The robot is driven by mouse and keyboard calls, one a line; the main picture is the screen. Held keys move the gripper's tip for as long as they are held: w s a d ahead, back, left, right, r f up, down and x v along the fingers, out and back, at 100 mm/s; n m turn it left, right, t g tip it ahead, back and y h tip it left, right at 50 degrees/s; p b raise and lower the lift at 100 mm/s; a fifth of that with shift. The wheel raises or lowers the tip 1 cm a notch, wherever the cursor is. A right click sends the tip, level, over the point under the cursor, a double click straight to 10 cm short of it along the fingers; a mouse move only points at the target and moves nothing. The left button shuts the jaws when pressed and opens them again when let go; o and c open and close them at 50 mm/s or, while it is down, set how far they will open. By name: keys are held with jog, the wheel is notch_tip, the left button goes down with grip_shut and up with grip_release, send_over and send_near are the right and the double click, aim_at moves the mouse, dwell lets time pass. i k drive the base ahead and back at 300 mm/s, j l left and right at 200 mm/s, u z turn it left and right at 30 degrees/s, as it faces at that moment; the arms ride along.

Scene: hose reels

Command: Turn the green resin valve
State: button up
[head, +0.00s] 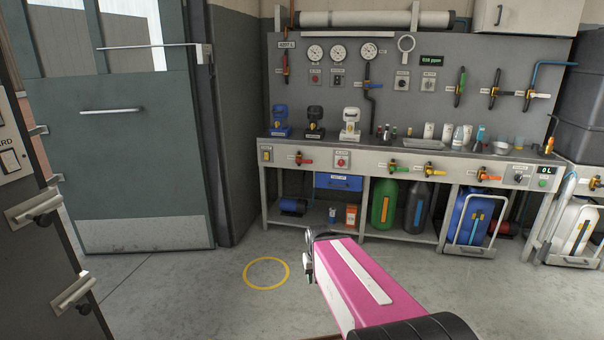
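A valve with a green handle (400,168) sits on the front rail of the workbench. Its handle lies roughly level. Another green-handled valve (461,87) is on the grey back panel at the right, with its handle upright. The labels beside them are too small to read, so I cannot tell which one is the resin valve. My gripper (308,255) shows at the far end of my pink arm, low in the middle of the view. It is well short of the bench and touches neither valve. Its fingers are too small and edge-on to read.
The workbench (385,150) carries pumps, bottles and a tray. A red-handled valve (303,161) and a yellow-handled valve (431,169) share its rail. Wheeled carts (470,254) stand at the right. A teal door (130,150) is at the left. The floor before the bench is clear.

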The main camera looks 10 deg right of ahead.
aim_at(462, 89)
jog(key=i+l+z, duration=0.15)
jog(key=i+z, duration=0.6)
jog(key=z, duration=0.15)
jog(key=i+j+z, duration=0.1)
jog(key=i+z, duration=0.3)
jog(key=i+j+z, duration=0.2)
jog(key=z, duration=0.25)
jog(key=i+l+z, duration=0.15)
jog(key=i+z, duration=0.75)
jog(key=i, duration=0.25)
jog(key=i+u, duration=0.1)
jog(key=u, duration=1.25)
